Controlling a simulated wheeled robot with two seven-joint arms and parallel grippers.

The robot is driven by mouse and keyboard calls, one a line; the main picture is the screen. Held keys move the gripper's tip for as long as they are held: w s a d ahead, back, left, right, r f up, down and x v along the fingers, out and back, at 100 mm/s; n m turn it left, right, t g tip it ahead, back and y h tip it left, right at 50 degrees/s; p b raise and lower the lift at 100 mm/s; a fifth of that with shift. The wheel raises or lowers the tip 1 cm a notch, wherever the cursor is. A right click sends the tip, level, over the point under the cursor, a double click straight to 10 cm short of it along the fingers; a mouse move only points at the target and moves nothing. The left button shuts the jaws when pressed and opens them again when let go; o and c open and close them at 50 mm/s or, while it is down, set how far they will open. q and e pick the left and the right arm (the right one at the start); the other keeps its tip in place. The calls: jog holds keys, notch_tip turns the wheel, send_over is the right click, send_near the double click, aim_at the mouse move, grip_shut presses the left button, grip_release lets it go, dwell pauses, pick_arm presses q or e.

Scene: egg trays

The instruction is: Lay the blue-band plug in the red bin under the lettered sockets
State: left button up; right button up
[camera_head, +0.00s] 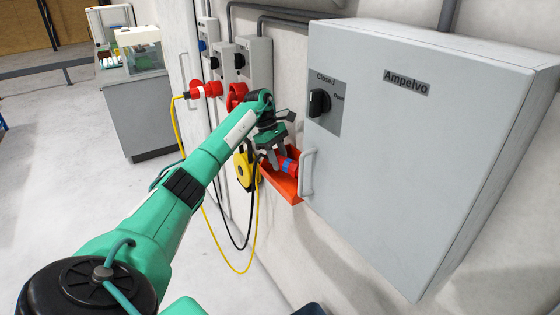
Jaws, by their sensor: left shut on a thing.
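My left gripper (279,160) is shut on a red plug with a blue band (288,164). The plug is tilted and sits over the red bin (287,190), partly within its outline. I cannot tell whether it touches the bin floor. The red bin is mounted on the wall, just left of the grey cabinet's handle. Several grey socket boxes (258,55) hang on the wall above and to the left; their letters are too small to read. My right gripper is not in view.
The large grey cabinet (410,130) juts out close to the bin's right side, with its handle (306,173) there. A red plug (205,90) with a yellow cable (178,130), a yellow-and-black object (245,170) and hanging cables lie to the left. A workbench (150,115) stands farther back.

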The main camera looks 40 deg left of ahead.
pick_arm(q)
jog(key=shift+w+f+p, duration=0.2)
jog(key=shift+f+p, duration=0.3)
jog(key=shift+f, duration=0.25)
jog(key=shift+f+b, duration=0.65)
jog(key=shift+f, duration=0.05)
jog(key=o, duration=1.2)
